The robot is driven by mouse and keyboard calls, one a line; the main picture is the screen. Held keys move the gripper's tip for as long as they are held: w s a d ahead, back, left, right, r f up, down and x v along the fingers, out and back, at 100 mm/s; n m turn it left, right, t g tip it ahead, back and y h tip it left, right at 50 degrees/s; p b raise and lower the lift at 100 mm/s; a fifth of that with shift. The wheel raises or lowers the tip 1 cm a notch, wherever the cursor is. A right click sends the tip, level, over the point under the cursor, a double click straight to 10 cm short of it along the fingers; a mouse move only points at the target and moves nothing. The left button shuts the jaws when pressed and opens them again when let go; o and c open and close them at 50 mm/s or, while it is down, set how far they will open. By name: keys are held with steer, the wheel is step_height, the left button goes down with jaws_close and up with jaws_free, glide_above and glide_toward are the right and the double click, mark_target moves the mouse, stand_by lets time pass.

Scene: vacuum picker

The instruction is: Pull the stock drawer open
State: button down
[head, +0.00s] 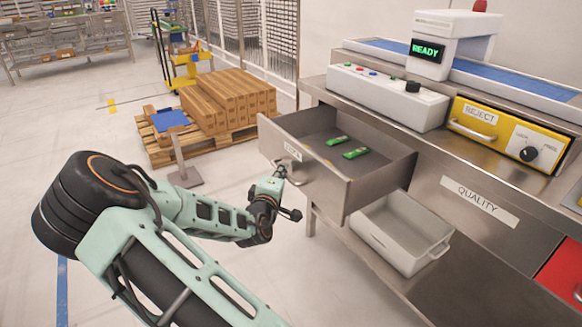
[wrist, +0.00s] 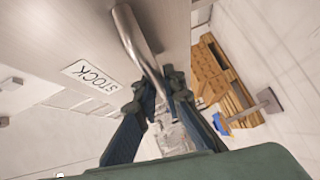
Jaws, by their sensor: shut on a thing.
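The stock drawer (head: 352,187) stands well out from the steel workbench in the head view, with two small green items (head: 346,148) lying on its floor. In the wrist view its front (wrist: 55,40) carries a STOCK label (wrist: 91,76) and a metal bar handle (wrist: 136,38). My gripper (head: 281,172) is at the drawer's front in the head view. In the wrist view my gripper (wrist: 161,88) has its dark fingers closed around one end of the handle. The exact contact in the head view is small and partly hidden by the gripper.
A grey bin (head: 400,235) sits on the shelf below the drawer. A yellow REJECT unit (head: 508,133) and a white control box (head: 385,95) are on the bench. A pallet of cartons (head: 228,100) and a blue-topped stand (head: 180,150) are at the left. Open floor lies between.

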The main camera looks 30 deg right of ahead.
steer(key=shift+a, duration=0.4)
steer(key=c, duration=2.3)
jaws_free()
steer(key=shift+s, duration=0.1)
steer(key=v, duration=1.2)
